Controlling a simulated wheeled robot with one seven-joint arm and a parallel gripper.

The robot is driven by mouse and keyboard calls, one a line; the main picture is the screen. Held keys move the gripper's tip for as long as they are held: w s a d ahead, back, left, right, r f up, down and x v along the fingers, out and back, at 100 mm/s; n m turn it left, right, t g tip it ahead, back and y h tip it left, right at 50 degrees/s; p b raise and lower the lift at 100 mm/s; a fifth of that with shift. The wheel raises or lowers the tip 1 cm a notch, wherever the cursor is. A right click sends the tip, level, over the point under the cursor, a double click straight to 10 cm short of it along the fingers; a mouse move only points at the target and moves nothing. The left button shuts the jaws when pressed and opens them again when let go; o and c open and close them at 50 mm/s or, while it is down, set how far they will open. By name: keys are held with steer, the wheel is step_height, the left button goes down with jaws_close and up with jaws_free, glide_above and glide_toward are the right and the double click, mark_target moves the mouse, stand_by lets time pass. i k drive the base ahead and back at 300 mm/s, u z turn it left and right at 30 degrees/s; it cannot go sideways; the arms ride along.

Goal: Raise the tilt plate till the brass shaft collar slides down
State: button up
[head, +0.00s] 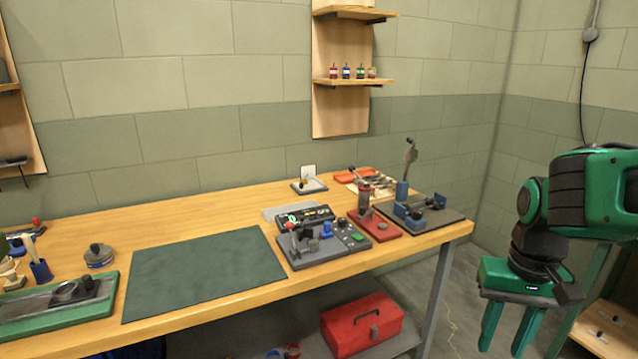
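My gripper (505,338) hangs at the right, in front of the bench's right end and clear of it. Its two green fingers point down and stand apart with nothing between them. I cannot pick out the tilt plate or the brass shaft collar for certain. A small grey stand (316,187) near the wall carries a pale upright piece and a small dark and brass-coloured part, too small to read. At the far left, a green-based fixture (100,303) holds a grey plate with dark blocks, cut off by the picture's edge.
The wooden bench (215,216) carries a bare dark green mat (205,270), a grey fixture (325,250), a red-based device (388,227) and a dark-based vise-like fixture (447,217). A red toolbox (362,325) sits on the shelf below. Wall shelves (345,82) hang behind.

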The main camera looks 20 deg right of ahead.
mark_target(315, 183)
steer(key=z, duration=0.05)
steer(key=i, duration=1)
steer(key=u, duration=0.05)
